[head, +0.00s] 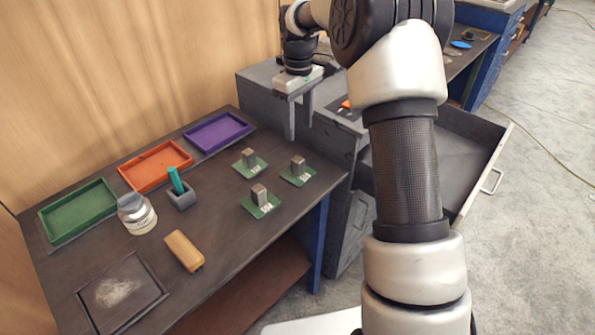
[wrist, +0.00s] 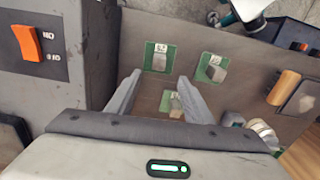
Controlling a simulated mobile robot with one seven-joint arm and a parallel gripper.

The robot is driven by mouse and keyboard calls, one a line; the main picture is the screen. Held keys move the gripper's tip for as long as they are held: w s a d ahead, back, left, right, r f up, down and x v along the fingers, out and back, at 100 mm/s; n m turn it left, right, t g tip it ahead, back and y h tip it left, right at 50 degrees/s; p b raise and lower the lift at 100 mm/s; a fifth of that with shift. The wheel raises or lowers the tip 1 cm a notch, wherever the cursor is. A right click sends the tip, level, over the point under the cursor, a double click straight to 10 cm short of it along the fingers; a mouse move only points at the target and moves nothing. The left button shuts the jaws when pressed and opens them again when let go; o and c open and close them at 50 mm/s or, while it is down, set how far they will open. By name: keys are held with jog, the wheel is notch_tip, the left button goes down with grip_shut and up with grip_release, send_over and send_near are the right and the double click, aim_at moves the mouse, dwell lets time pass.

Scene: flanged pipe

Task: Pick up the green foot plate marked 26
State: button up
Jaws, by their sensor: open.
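Three green foot plates, each with a grey block upright on it and a small white label, stand on the dark table: a back one (head: 250,171), a right one (head: 300,180) and a front one (head: 264,210). I cannot read which is marked 26. My gripper (head: 299,131) is open and empty, above the table's right end beside the grey cabinet. In the wrist view one plate (wrist: 167,103) shows between the fingers, partly covered by its block. Another plate (wrist: 154,62) lies just beyond the fingertips, and a third (wrist: 204,74) beyond the right finger.
Green (head: 78,211), orange (head: 155,167) and purple (head: 217,133) trays line the wall side. A jar (head: 137,215), a grey holder (head: 182,198) with a teal item, and a tan block (head: 184,251) stand left of the plates. A grey cabinet (wrist: 55,60) with an orange switch stands close by.

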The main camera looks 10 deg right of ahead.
aim_at(298, 159)
notch_tip(298, 159, down, 13)
jog(key=shift+w+b, duration=0.15)
jog(key=shift+b, duration=0.35)
jog(key=shift+w+r, duration=0.1)
jog(key=shift+r, duration=0.05)
grip_shut()
